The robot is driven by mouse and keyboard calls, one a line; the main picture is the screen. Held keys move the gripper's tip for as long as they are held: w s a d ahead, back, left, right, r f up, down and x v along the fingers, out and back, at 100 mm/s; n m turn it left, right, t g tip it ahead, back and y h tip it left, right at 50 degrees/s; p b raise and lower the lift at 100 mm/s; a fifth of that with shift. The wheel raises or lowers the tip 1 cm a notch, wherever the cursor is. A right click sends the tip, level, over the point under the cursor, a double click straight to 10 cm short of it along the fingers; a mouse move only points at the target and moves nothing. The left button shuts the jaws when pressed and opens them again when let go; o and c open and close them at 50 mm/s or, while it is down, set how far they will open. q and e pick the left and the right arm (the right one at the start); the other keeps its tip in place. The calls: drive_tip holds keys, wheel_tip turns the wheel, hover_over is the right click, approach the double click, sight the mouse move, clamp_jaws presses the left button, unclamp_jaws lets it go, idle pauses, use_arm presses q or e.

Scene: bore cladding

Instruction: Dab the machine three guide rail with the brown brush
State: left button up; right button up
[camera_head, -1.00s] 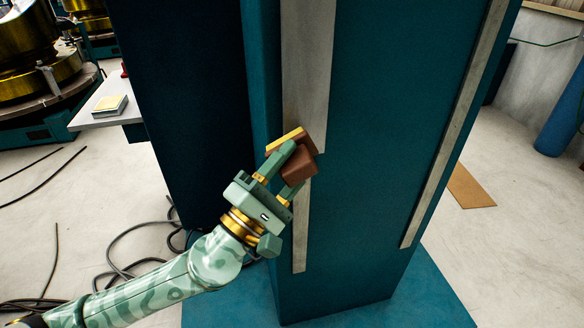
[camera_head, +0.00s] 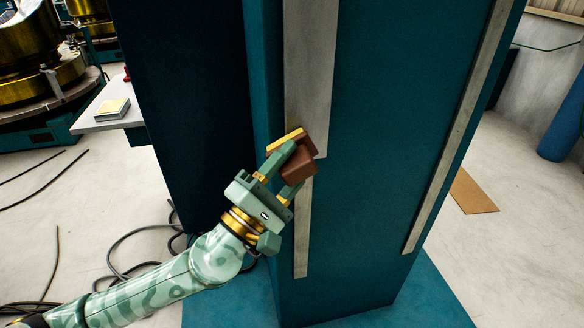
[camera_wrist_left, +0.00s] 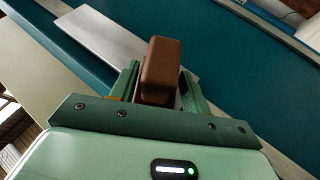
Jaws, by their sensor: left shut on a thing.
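My left gripper (camera_head: 278,172) is shut on the brown brush (camera_head: 299,164), whose brown block shows between the fingers, with a yellow strip along its upper left edge. In the left wrist view the brush (camera_wrist_left: 160,70) stands between the two green fingers (camera_wrist_left: 157,88). A pale grey guide rail (camera_head: 309,60) runs down the front of the teal machine column (camera_head: 385,130); a narrower strip continues below. The brush is in front of the lower end of the wide part; I cannot tell whether it touches. My right gripper is not in view.
A second narrow rail (camera_head: 455,140) runs along the column's right side. Black cables (camera_head: 135,245) lie on the floor. A brown sheet (camera_head: 473,192) lies at right.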

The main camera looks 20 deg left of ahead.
use_arm(q)
drive_tip(key=shift+w+a, duration=0.2)
drive_tip(key=shift+w, duration=0.1)
